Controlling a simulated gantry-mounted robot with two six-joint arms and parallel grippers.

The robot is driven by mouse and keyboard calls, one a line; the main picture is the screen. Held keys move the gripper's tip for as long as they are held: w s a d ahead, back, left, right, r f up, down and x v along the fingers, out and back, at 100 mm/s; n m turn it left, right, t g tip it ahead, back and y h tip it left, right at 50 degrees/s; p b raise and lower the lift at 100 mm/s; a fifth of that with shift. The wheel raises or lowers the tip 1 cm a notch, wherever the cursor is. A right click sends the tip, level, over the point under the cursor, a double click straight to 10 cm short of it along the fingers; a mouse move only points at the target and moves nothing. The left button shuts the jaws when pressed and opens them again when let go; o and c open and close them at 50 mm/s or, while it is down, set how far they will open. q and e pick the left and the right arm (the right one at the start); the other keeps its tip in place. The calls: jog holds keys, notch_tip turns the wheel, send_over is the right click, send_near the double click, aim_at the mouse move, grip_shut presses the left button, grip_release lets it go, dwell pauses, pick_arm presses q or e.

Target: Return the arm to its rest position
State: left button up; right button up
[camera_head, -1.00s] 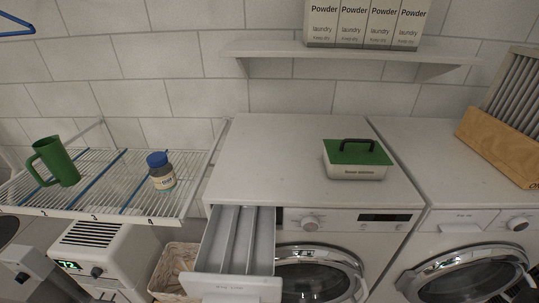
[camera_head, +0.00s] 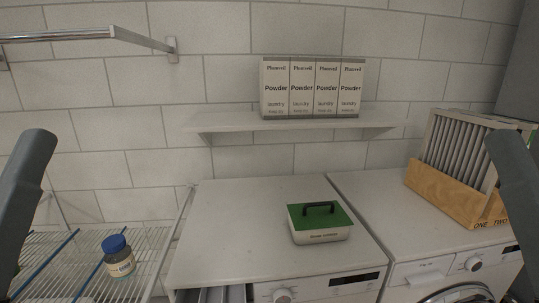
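Grey links of my two arms show at the left and right edges of the head view. Neither gripper shows; both are out of the picture. A box with a green lid and dark handle (camera_head: 319,222) sits on top of the left washing machine (camera_head: 235,225). A small jar with a blue cap (camera_head: 118,257) stands on the wire rack (camera_head: 75,236) at lower left.
Several powder boxes (camera_head: 312,88) stand on the wall shelf (camera_head: 290,124). A wooden crate with grey slatted panels (camera_head: 455,190) sits on the right machine (camera_head: 375,190). The open detergent drawer (camera_head: 215,295) is at the bottom edge. A metal rail (camera_head: 85,34) is at upper left.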

pick_arm(q)
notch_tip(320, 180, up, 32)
jog(key=p, duration=2.9)
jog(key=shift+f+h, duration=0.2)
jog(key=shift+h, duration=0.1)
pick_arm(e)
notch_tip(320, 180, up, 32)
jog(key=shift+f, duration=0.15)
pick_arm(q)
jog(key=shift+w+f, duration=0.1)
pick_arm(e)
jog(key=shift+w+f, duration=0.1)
